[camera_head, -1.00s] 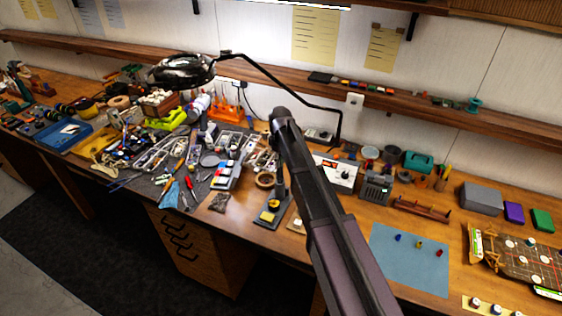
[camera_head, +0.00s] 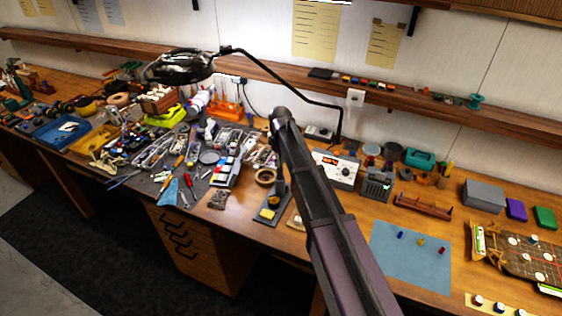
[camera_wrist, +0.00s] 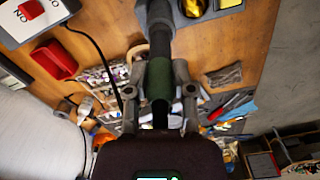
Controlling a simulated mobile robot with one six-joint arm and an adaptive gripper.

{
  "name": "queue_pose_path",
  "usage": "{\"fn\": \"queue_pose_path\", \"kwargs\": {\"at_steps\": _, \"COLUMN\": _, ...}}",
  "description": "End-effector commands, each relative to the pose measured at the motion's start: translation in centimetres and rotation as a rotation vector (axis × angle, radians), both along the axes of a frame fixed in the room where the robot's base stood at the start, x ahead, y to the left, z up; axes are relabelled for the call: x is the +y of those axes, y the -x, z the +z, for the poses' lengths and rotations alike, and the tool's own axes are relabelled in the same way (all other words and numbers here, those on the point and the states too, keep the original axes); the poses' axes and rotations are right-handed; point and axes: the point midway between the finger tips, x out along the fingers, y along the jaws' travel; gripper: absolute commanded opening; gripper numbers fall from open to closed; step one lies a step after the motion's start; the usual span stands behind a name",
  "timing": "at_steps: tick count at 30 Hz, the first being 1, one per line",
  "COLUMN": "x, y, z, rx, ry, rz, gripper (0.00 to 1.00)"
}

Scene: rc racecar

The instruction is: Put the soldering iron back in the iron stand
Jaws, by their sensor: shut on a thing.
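In the wrist view, my gripper (camera_wrist: 160,84) is closed around the green grip of the soldering iron (camera_wrist: 158,78), with one finger on each side. The iron stand (camera_wrist: 205,10) shows at the top edge, with a grey base and a yellow sponge. In the head view, the stand (camera_head: 264,219) is on the bench just left of my arm, which covers part of it. My gripper and the iron are not clearly visible there.
A white control unit (camera_head: 337,168) stands behind my arm; a black cable (camera_wrist: 97,50) shows in the wrist view. A magnifier lamp (camera_head: 185,67) reaches over the bench. A blue mat (camera_head: 410,262) lies right.

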Motion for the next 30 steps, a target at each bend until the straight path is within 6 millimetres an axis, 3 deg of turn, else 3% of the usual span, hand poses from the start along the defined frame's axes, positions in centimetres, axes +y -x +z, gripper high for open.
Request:
{"fn": "queue_pose_path", "kwargs": {"at_steps": 5, "x": -0.01, "y": -0.01, "z": 0.02, "rx": 0.0, "ry": 0.0, "rz": 0.0, "gripper": 0.0}}
{"fn": "queue_pose_path", "kwargs": {"at_steps": 6, "x": -0.01, "y": -0.01, "z": 0.02, "rx": 0.0, "ry": 0.0, "rz": 0.0, "gripper": 0.34}}
{"fn": "queue_pose_path", "kwargs": {"at_steps": 10, "x": -0.01, "y": 0.0, "z": 0.02, "rx": 0.0, "ry": 0.0, "rz": 0.0, "gripper": 0.72}}
{"fn": "queue_pose_path", "kwargs": {"at_steps": 18, "x": -0.01, "y": -0.01, "z": 0.02, "rx": 0.0, "ry": 0.0, "rz": 0.0, "gripper": 0.72}}
{"fn": "queue_pose_path", "kwargs": {"at_steps": 19, "x": -0.01, "y": -0.01, "z": 0.01, "rx": 0.0, "ry": 0.0, "rz": 0.0, "gripper": 0.75}}
{"fn": "queue_pose_path", "kwargs": {"at_steps": 21, "x": -0.01, "y": -0.01, "z": 0.01, "rx": 0.0, "ry": 0.0, "rz": 0.0, "gripper": 0.95}}
{"fn": "queue_pose_path", "kwargs": {"at_steps": 22, "x": 0.0, "y": 0.0, "z": 0.01, "rx": 0.0, "ry": 0.0, "rz": 0.0, "gripper": 1.0}}
{"fn": "queue_pose_path", "kwargs": {"at_steps": 30, "x": -0.01, "y": -0.01, "z": 0.01, "rx": 0.0, "ry": 0.0, "rz": 0.0, "gripper": 1.0}}
